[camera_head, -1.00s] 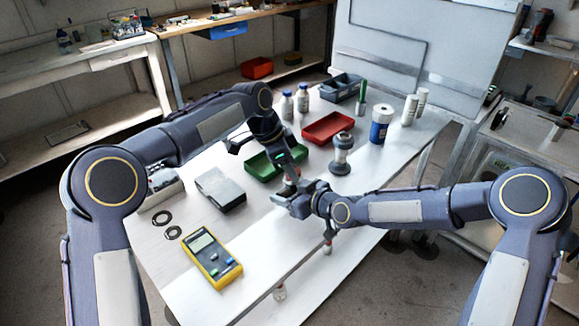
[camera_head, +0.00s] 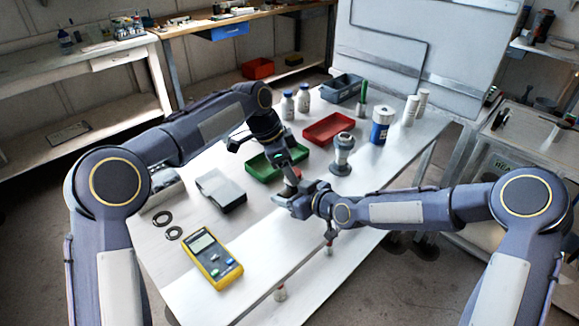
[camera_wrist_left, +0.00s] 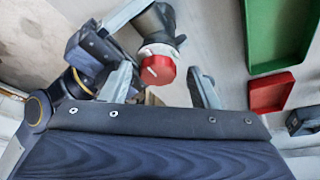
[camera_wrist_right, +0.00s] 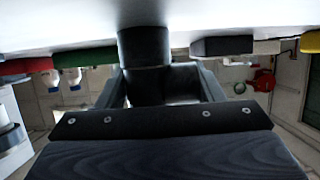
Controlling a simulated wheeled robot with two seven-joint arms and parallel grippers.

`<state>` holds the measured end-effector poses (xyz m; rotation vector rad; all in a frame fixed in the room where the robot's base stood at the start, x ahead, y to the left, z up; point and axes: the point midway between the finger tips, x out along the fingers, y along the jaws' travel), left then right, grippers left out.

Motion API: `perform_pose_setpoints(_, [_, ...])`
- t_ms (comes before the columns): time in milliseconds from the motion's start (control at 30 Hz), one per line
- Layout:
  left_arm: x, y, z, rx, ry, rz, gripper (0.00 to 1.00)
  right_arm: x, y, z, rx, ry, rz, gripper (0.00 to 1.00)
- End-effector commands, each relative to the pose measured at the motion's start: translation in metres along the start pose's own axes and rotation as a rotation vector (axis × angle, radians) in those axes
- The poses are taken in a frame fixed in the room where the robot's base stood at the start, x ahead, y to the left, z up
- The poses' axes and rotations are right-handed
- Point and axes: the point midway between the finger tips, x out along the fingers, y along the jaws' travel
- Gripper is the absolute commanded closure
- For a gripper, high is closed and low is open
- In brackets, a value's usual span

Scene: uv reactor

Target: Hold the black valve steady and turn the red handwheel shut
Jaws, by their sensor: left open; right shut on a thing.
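The red handwheel (camera_wrist_left: 157,68) with a white mark shows in the left wrist view, mounted on the black valve (camera_wrist_left: 158,22). My left gripper (camera_wrist_left: 162,92) is open, with one finger on each side of the handwheel and visible gaps between. In the head view my left gripper (camera_head: 287,172) points down over the valve, mostly hiding it. My right gripper (camera_wrist_right: 158,88) is shut on the black valve (camera_wrist_right: 145,55), whose dark cylindrical body stands between its fingers. In the head view my right gripper (camera_head: 286,200) reaches the valve from the right, just below the left one.
A green tray (camera_head: 262,168) lies close behind the grippers, with a red tray (camera_head: 328,128) farther back. A grey flanged fitting (camera_head: 342,155) stands to the right. A yellow meter (camera_head: 212,258), black rings (camera_head: 162,218) and a grey box (camera_head: 220,190) lie to the left.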

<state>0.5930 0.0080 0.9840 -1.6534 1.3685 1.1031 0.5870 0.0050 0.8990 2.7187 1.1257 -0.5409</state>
Motion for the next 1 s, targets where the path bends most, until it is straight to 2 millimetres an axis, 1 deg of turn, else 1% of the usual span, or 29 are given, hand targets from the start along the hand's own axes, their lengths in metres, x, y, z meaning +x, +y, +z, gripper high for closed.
perform_pose_setpoints(33, [0.001, 0.003, -0.002, 0.003, 0.001, 0.007, 0.41, 0.000, 0.001, 0.000, 0.001, 0.000, 0.001, 0.69])
perform_pose_setpoints(167, [-0.004, 0.003, -0.003, 0.004, 0.003, 0.007, 0.41, 0.000, 0.001, 0.000, 0.002, 0.000, 0.001, 0.69])
perform_pose_setpoints(267, [-0.015, 0.003, -0.003, 0.004, 0.005, 0.005, 0.41, 0.000, 0.001, 0.000, 0.002, 0.000, 0.001, 0.69])
perform_pose_setpoints(500, [-0.053, 0.001, -0.002, 0.002, 0.003, 0.001, 0.41, 0.000, 0.000, 0.000, 0.001, 0.000, 0.000, 0.69])
perform_pose_setpoints(700, [-0.074, 0.000, -0.001, 0.000, 0.001, 0.000, 0.41, 0.000, 0.000, 0.000, 0.001, 0.000, -0.001, 0.69])
perform_pose_setpoints(800, [-0.079, 0.000, 0.000, 0.000, 0.001, 0.000, 0.41, 0.000, 0.000, 0.000, 0.001, 0.000, -0.001, 0.69])
perform_pose_setpoints(1000, [-0.080, 0.000, 0.000, 0.000, 0.000, 0.001, 0.41, 0.000, -0.001, 0.000, 0.000, 0.000, -0.001, 0.69])
